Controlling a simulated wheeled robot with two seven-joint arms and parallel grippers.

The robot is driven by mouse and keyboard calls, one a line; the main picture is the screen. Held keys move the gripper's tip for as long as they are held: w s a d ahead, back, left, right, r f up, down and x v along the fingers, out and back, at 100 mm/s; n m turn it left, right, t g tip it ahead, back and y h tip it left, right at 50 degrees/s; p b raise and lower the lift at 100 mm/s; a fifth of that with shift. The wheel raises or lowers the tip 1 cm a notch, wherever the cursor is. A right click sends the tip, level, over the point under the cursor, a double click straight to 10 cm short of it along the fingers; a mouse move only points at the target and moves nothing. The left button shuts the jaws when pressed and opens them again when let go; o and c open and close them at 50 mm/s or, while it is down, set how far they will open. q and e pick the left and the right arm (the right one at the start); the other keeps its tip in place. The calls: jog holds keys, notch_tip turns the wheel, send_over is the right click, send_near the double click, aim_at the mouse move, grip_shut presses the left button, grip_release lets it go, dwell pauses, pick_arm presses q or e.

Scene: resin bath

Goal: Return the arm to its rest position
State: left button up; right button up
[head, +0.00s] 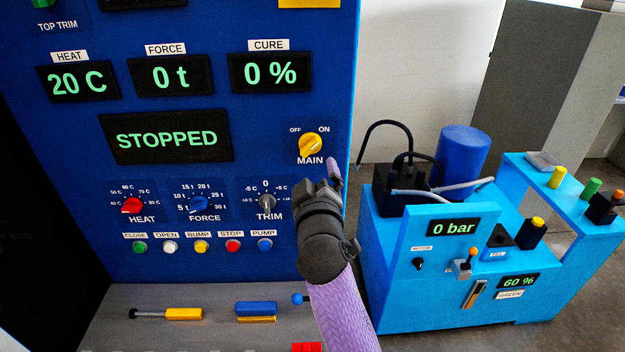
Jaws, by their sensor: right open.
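My right arm comes in from the bottom, with a purple sleeve and a dark wrist. My right gripper (326,172) is open in front of the right edge of the blue control panel (60,225), just below and right of the yellow MAIN knob (311,145). I see nothing held in it, though the wrist hides part of the jaws. I cannot tell whether a finger touches the panel. The MAIN knob sits between OFF and ON labels; its pointing is hard to tell. The display (168,137) reads STOPPED. My left gripper is not in view.
Heat, force and trim knobs and several coloured buttons line the panel's lower part. A grey ledge (90,305) below holds a yellow-handled tool (183,314) and a blue block (256,308). A light-blue machine (390,290) reading 0 bar stands close on the right.

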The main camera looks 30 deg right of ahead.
jog(key=s+a+f+m+g+y, duration=0.2)
jog(key=s+f+g+y, duration=0.3)
jog(key=s+f, duration=0.7)
jog(key=s+a+f+g+y, duration=0.2)
jog(key=s+a+f+g, duration=0.15)
jog(key=s, duration=0.45)
jog(key=s+a+f+g+y, duration=0.1)
jog(key=s+a+f+g, duration=0.3)
jog(key=s, duration=0.4)
notch_tip(320, 180, down, 29)
jog(key=s+d+g+b, duration=0.2)
jog(key=s+b, duration=0.1)
jog(key=b, duration=0.7)
pick_arm(q)
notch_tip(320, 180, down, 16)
jog(key=b, duration=0.6)
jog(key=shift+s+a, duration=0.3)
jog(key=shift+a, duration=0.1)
pick_arm(e)
jog(key=s+d+f+g, duration=0.1)
jog(key=s+d+f, duration=0.1)
jog(key=s+f, duration=1)
notch_tip(320, 180, down, 3)
jog(key=shift+s+f+n+h, duration=0.1)
jog(key=shift+s+n+h, duration=0.05)
jog(key=shift+n+h, duration=0.2)
